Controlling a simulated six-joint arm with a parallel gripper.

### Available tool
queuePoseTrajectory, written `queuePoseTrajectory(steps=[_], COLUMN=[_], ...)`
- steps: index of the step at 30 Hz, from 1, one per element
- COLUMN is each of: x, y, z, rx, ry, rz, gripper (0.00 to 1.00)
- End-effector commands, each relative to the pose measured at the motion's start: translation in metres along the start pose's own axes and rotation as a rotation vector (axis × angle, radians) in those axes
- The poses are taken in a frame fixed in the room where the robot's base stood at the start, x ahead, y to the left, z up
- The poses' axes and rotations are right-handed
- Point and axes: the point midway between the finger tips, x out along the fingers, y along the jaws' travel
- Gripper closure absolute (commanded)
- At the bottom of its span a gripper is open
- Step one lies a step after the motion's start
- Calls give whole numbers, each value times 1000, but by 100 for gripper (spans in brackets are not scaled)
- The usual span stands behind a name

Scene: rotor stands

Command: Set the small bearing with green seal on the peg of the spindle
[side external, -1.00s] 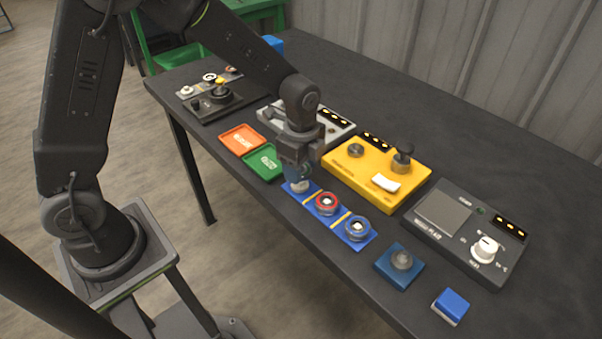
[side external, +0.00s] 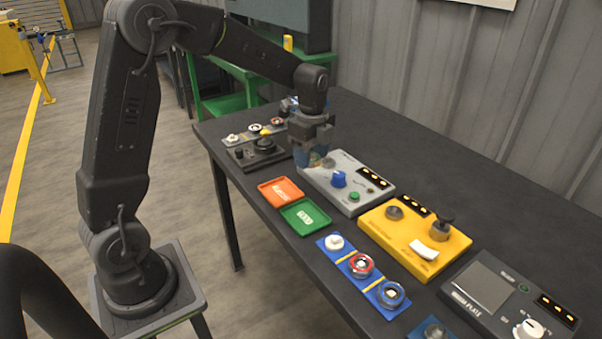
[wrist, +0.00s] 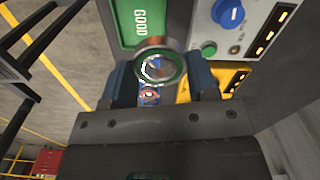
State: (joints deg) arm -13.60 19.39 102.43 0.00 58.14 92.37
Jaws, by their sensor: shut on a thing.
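My gripper (side external: 314,150) is shut on the small bearing with green seal (wrist: 178,68), a metal ring with a green inner band. In the side view the bearing (side external: 315,158) is small and partly covered by the fingers. In the wrist view it sits between the two blue fingertips (wrist: 161,82). It is held up near the left end of the grey box (side external: 350,203), which has a blue knob and a green button. A round metal part (side external: 328,163) on that box shows beside the fingers; I cannot tell whether it is the spindle or whether the bearing touches anything.
The blue strip (side external: 352,250) has a bare white peg (side external: 335,241), then red-sealed (side external: 360,265) and blue-sealed (side external: 391,294) bearings. Orange (side external: 281,191) and green (side external: 304,216) trays lie at the front edge. A yellow box (side external: 415,237) and a dark box (side external: 255,154) flank the grey box.

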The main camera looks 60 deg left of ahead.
Motion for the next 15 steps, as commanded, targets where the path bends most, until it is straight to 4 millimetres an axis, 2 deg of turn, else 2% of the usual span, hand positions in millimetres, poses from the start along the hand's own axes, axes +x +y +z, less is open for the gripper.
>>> queuePoseTrajectory(steps=[1, 6, 12, 15], x=[-1, -5, -5, -4], y=[-18, -69, -115, -130], z=[5, 23, 44, 53], rx=[-3, -3, -2, -2], ry=[0, 0, 0, 0], rz=[-1, 1, 3, 3], gripper=[73, 73, 73, 73])
